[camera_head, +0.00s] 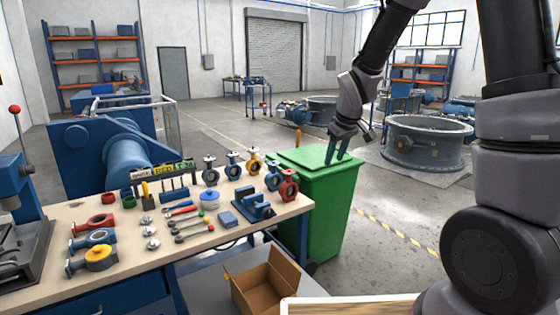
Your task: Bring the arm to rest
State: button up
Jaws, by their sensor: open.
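My arm comes in from the right side and reaches over the top of the view before bending down to the gripper.
The workbench (215,240) at left holds several butterfly valves, including a red one (288,187), and tools. A cardboard box (268,285) stands low in front. A large grey ring (425,150) lies behind the bin. The floor beyond the bench has free room.

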jog(key=s+d+r+m+t, duration=0.1)
jog(key=s+d+r+m, duration=0.45)
jog(key=s+r, duration=0.6)
jog(key=s+d+r+m, duration=0.1)
jog(key=s+r+m, duration=0.1)
jog(key=s, duration=0.4)
jog(key=s+d+r+m+t+y, duration=0.1)
jog(key=s+d+r+m, duration=0.1)
jog(key=s+r, duration=0.3)
jog(key=shift+s+r+m, duration=0.2)
jog(key=shift+s+m, duration=0.25)
jog(key=shift+s, duration=0.3)
